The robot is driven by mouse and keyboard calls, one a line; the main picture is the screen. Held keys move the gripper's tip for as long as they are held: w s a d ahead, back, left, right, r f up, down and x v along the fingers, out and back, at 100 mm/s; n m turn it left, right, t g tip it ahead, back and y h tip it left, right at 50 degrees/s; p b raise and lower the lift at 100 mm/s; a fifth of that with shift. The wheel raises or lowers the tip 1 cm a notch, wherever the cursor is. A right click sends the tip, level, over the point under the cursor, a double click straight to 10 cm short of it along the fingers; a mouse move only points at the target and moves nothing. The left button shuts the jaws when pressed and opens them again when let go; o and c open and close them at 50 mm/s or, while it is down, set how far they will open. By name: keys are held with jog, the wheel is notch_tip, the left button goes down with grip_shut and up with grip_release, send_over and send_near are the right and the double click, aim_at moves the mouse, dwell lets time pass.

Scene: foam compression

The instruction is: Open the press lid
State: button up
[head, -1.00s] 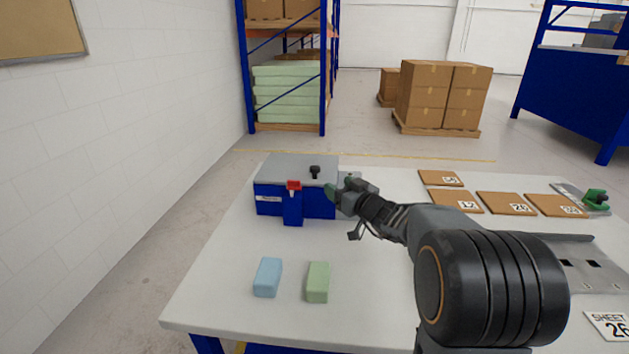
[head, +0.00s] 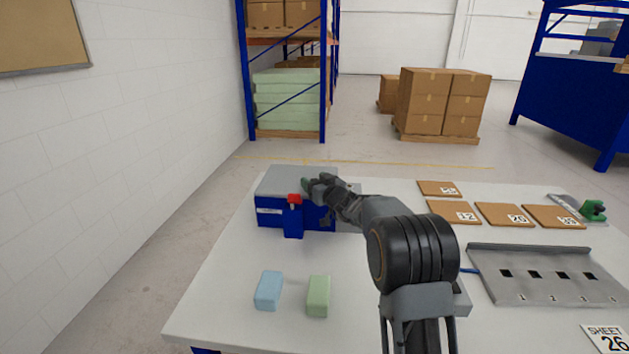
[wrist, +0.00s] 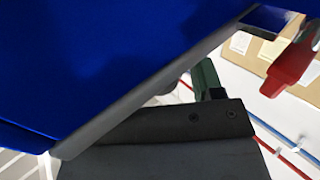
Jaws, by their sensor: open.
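The press (head: 268,217) is a blue box with a flat grey lid (head: 285,178), at the far left of the table. The lid looks down on the box in the head view. A red catch (head: 295,198) sits at the front edge; it also shows at right in the wrist view (wrist: 290,67). In the wrist view a blue panel (wrist: 90,60) with a grey edge fills the upper left, close to the gripper.
A blue foam block (head: 268,290) and a green one (head: 318,296) lie at the table's front. Several numbered brown boards (head: 505,214) and a grey slotted rack (head: 540,288) occupy the right. The table between press and blocks is clear.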

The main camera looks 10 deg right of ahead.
jog(key=shift+w, duration=0.1)
grip_shut()
dwell(0.6)
